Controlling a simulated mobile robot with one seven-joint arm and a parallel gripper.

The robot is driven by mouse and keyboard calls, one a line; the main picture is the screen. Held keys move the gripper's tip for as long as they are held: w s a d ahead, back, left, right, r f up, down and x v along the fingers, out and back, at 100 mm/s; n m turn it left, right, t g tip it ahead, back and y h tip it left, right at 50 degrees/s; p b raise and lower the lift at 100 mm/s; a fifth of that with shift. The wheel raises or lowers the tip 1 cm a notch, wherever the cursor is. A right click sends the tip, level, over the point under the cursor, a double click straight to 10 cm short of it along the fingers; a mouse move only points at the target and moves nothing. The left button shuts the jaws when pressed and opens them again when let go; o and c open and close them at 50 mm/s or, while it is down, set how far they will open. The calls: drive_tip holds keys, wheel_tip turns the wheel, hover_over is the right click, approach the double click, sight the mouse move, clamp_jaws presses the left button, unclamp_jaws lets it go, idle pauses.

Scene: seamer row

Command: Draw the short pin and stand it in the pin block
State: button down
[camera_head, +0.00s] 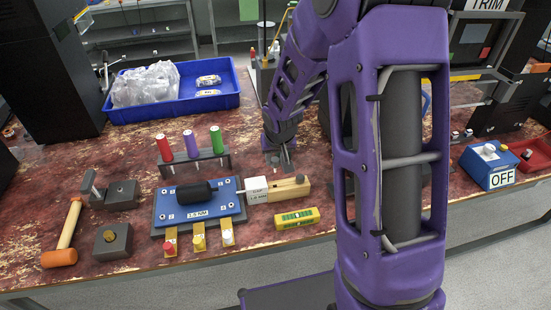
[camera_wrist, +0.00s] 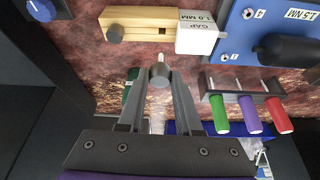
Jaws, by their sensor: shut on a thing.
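My gripper (camera_wrist: 160,78) is shut on a small grey round-ended piece with a pale tip (camera_wrist: 160,60), which looks like the short pin. In the head view my gripper (camera_head: 284,160) is low over the bench, behind a wooden block (camera_head: 294,189) and right of the screwdriver rack; the held piece is too small to make out there. I cannot tell for sure which block is the pin block; a dark block with a brass knob (camera_head: 112,242) stands at front left.
A white gap gauge (camera_head: 256,190) adjoins the wooden block. A blue torque plate (camera_head: 215,197), a rack with red, purple and green handles (camera_head: 205,165), a mallet (camera_head: 66,232) and a yellow bar (camera_head: 297,218) lie around. A blue tray (camera_head: 225,98) stands behind.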

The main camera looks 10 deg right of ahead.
sight(275, 172)
drive_tip(key=shift+f+b, duration=2.1)
drive_tip(key=shift+f, duration=0.45)
drive_tip(key=shift+f+b, duration=0.15)
drive_tip(key=shift+b, duration=0.3)
drive_tip(key=shift+f+b, duration=0.3)
drive_tip(key=shift+f+b, duration=0.6)
drive_tip(key=shift+f, duration=0.05)
drive_tip(key=shift+f, duration=0.9)
drive_tip(key=c, duration=0.5)
unclamp_jaws()
drive_tip(key=shift+a+r, duration=0.1)
drive_tip(key=shift+a, duration=0.15)
drive_tip(key=shift+r, duration=0.1)
